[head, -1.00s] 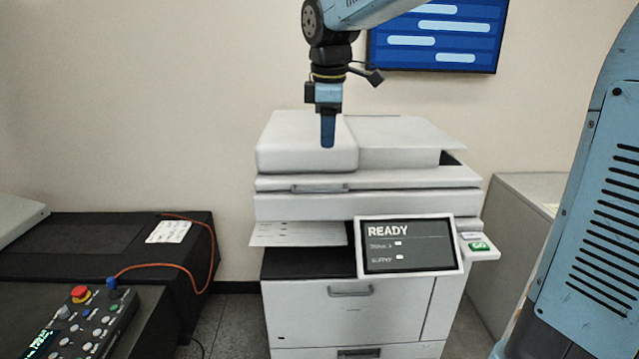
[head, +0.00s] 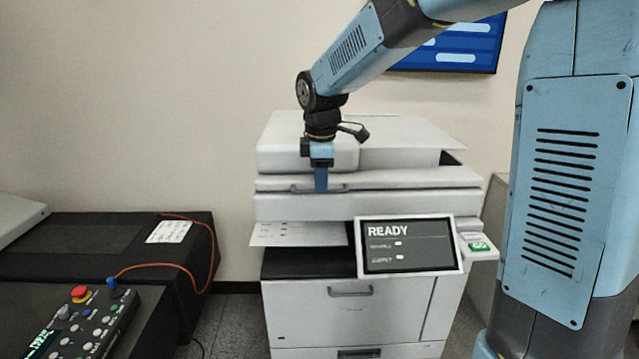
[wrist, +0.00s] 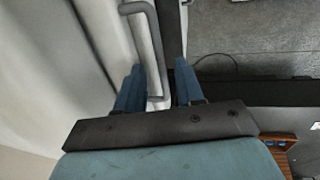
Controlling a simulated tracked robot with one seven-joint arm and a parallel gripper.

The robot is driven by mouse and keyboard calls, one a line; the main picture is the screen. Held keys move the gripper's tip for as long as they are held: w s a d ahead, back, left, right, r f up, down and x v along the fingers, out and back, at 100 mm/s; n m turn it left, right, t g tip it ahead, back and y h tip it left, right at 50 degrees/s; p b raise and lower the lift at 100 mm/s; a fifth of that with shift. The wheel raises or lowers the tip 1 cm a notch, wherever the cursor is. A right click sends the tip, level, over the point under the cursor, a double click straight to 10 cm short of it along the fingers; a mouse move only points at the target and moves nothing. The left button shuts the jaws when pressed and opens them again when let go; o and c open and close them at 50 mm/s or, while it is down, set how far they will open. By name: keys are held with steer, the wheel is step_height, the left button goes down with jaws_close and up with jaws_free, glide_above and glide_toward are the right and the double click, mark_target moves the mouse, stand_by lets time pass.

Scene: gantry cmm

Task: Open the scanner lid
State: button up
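The scanner lid (head: 400,178) is the white upper part of the copier, with a raised block on its left, and is closed. Its grey bar handle (head: 299,189) runs along the lid's front edge. My gripper (head: 321,187) points down in front of the lid at the right part of this handle. In the wrist view, my gripper (wrist: 158,66) has its two blue fingers apart, one on each side of the handle (wrist: 147,38). A gap shows between the handle and the right finger. Contact with the left finger is unclear.
The copier's screen (head: 406,246) reads READY and juts out below the lid at right. Paper (head: 298,235) lies in the slot under the lid. A black table (head: 80,260) and a button panel (head: 85,325) stand at left. A blue wall display (head: 460,45) hangs behind.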

steer(key=shift+w+f, duration=0.15)
steer(key=shift+f, duration=0.75)
jaws_close()
stand_by(0.9)
